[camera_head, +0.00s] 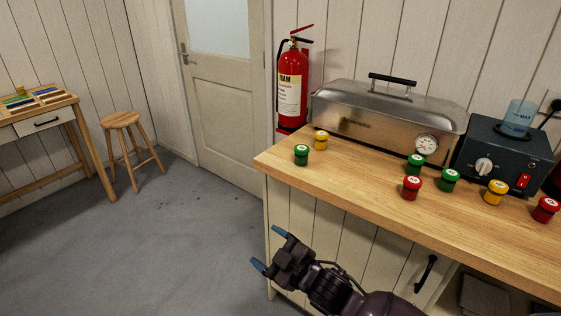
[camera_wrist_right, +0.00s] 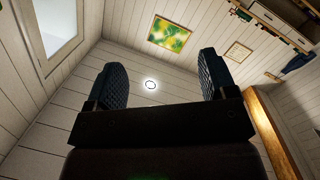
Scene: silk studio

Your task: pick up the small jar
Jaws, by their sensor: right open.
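Several small jars with coloured lids stand on the wooden counter (camera_head: 345,173). A green jar (camera_head: 301,155) and a yellow jar (camera_head: 321,140) are near its left end. Farther right are a green jar (camera_head: 415,164), a red jar (camera_head: 412,187), another green jar (camera_head: 449,180), a yellow jar (camera_head: 495,192) and a red jar (camera_head: 545,209). Which one is meant, I cannot tell. My right gripper (camera_head: 268,249) is open and empty, in front of the counter's left end and apart from the jars. In the right wrist view its two fingers (camera_wrist_right: 165,82) stand wide apart. My left gripper is not in view.
A metal steamer box (camera_head: 385,115) and a dark heater unit (camera_head: 503,152) stand at the back of the counter. A fire extinguisher (camera_head: 292,85) is behind its left end. A stool (camera_head: 125,145) and a side table (camera_head: 45,118) are far left. The floor between is clear.

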